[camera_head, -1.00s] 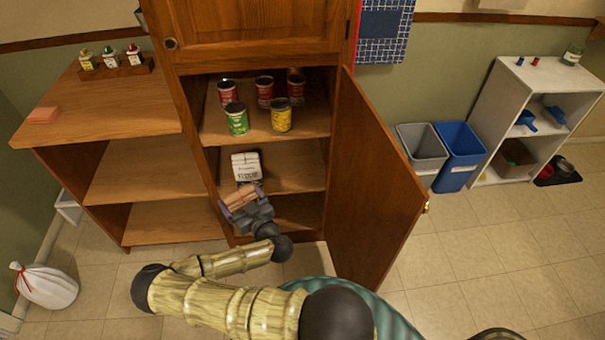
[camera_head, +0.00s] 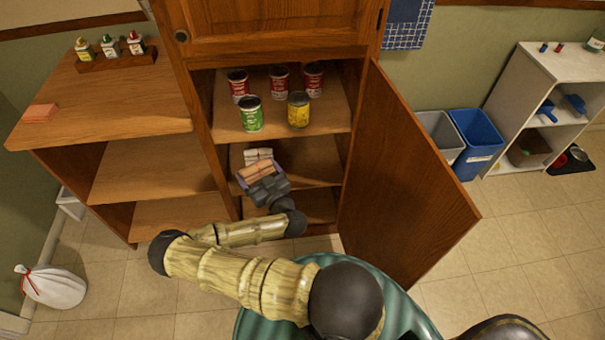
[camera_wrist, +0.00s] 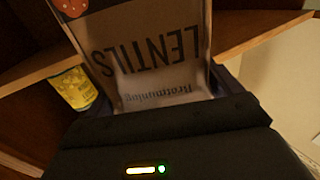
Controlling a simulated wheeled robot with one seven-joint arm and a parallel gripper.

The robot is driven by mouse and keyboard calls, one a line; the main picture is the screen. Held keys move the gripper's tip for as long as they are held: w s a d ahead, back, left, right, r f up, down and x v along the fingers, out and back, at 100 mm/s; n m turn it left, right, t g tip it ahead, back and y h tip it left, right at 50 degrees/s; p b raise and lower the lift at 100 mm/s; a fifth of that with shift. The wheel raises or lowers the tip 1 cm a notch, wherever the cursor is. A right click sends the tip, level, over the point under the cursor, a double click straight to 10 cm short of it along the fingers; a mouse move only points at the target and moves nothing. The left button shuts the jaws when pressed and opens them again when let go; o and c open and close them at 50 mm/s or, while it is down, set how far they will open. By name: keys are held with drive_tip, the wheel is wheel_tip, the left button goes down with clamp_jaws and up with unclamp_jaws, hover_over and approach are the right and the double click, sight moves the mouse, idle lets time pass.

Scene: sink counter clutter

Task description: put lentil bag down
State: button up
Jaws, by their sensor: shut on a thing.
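The brown lentil bag (camera_wrist: 150,50), with dark "LENTILS" lettering and a red patch, fills the upper middle of the wrist view. My gripper (camera_wrist: 165,105) is shut on its near end. In the head view my gripper (camera_head: 262,180) holds the bag (camera_head: 257,171) at the front of the open cabinet's middle shelf (camera_head: 318,170). A white package (camera_head: 258,154) stands on that shelf just behind the bag and is partly hidden by it. I cannot tell whether the bag touches the shelf or the package.
The shelf above holds a green can (camera_head: 251,115), a yellow can (camera_head: 299,110) and several red cans (camera_head: 279,82). The open cabinet door (camera_head: 405,170) stands to the right of my arm. The middle shelf's right side looks clear.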

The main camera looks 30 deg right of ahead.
drive_tip(key=w+d+f+m+g+h+b, duration=0.35)
drive_tip(key=w+d+f+h+b, duration=0.2)
drive_tip(key=d+f+b, duration=0.55)
drive_tip(key=w+d+f+m+g+h+b, duration=0.2)
drive_tip(key=w+d+f+m+h+b, duration=0.35)
drive_tip(key=b, duration=0.85)
drive_tip(key=w+d+r+h+b, duration=0.2)
drive_tip(key=d+r+b, duration=0.3)
drive_tip(key=d+b, duration=0.3)
drive_tip(key=shift+d+r+m+b, duration=0.3)
drive_tip(key=shift+d+b, duration=0.1)
drive_tip(key=shift+b, duration=1.95)
drive_tip(key=shift+f+g, duration=0.15)
drive_tip(key=shift+g, duration=0.1)
drive_tip(key=shift+f+b, duration=1.1)
drive_tip(key=shift+f, duration=1.35)
